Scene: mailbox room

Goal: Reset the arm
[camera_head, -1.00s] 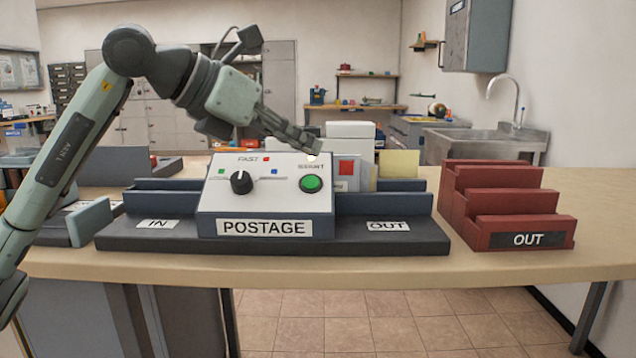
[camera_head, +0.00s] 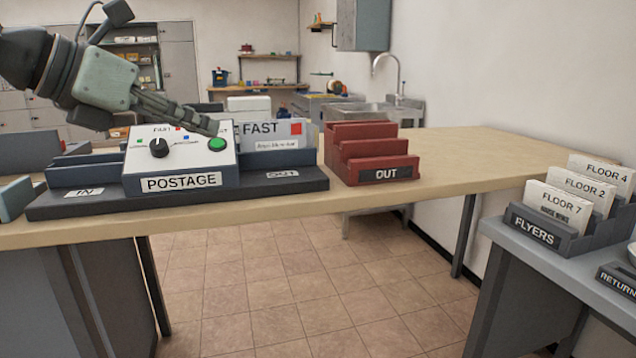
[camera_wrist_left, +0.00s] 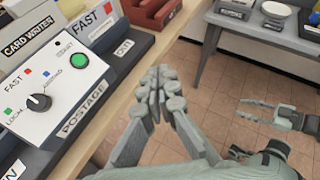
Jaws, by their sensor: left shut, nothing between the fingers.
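My left gripper (camera_head: 205,124) is shut and empty. In the head view its fingers overlap the postage machine (camera_head: 180,183) near the green button (camera_head: 217,144). In the left wrist view the closed fingertips (camera_wrist_left: 160,82) appear over the floor, to the right of the machine (camera_wrist_left: 87,125) and its button (camera_wrist_left: 79,61), apart from both. My right gripper (camera_wrist_left: 246,110) shows only in the left wrist view, at the right, with its fingers spread and nothing seen between them.
A FAST envelope (camera_head: 279,133) stands at the machine's OUT side. The red OUT rack (camera_head: 372,155) sits to its right on the counter (camera_head: 455,150). A grey table (camera_head: 540,262) with a flyers rack (camera_head: 535,228) stands at right. Tiled floor (camera_head: 270,300) between is open.

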